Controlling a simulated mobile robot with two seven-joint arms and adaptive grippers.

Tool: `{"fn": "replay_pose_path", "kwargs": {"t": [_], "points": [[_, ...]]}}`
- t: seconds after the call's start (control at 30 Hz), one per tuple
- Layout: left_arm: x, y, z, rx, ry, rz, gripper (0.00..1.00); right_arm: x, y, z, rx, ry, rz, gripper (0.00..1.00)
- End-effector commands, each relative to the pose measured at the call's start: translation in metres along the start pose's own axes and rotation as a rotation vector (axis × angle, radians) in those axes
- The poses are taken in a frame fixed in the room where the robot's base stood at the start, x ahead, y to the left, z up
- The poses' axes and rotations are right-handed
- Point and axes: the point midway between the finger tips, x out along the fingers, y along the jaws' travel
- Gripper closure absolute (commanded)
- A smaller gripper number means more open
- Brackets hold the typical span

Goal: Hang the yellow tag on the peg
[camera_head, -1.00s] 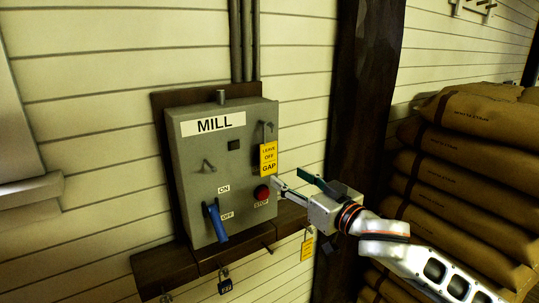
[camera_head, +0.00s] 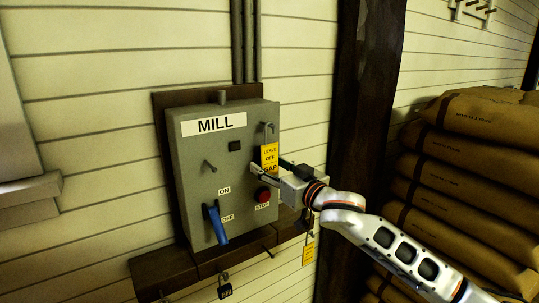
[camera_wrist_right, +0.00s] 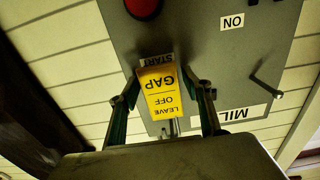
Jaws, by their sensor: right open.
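The yellow tag (camera_head: 269,155), lettered LEAVE OFF GAP, hangs upright at the right side of the grey MILL box, below a grey hook (camera_head: 269,128). It also shows in the right wrist view (camera_wrist_right: 160,92), upside down. My right gripper (camera_head: 268,170) is at the tag from the right. Its open fingers stand on either side of the tag in the wrist view (camera_wrist_right: 162,108), with gaps, so it is not gripped. A bare grey peg (camera_head: 210,166) sticks out of the box face left of the tag; it also shows in the wrist view (camera_wrist_right: 266,80). My left gripper is not in view.
The box (camera_head: 190,180) carries a blue lever (camera_head: 216,222) and a red stop button (camera_head: 263,194). A wooden ledge (camera_head: 165,266) runs below, with a padlock (camera_head: 225,287) and another yellow tag (camera_head: 308,252) hanging under it. A dark post (camera_head: 360,90) and stacked sacks (camera_head: 470,150) stand right.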

Motion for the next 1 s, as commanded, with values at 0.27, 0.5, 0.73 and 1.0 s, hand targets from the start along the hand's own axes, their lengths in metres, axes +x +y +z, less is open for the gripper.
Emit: {"fn": "replay_pose_path", "kwargs": {"t": [0.27, 0.5, 0.73, 1.0], "points": [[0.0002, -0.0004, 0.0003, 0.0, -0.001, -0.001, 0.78, 0.0002, 0.0, 0.0, 0.0, 0.0, 0.0, 0.62], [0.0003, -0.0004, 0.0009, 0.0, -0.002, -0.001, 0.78, 0.0, 0.0, -0.0002, 0.0, 0.0, 0.0, 0.83], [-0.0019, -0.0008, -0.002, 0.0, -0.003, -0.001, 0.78, 0.0, 0.0, -0.0038, 0.001, 0.001, 0.0, 0.83], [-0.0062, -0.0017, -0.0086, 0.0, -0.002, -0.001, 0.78, -0.0001, 0.0, -0.0095, 0.001, 0.001, 0.0, 0.83]]}}
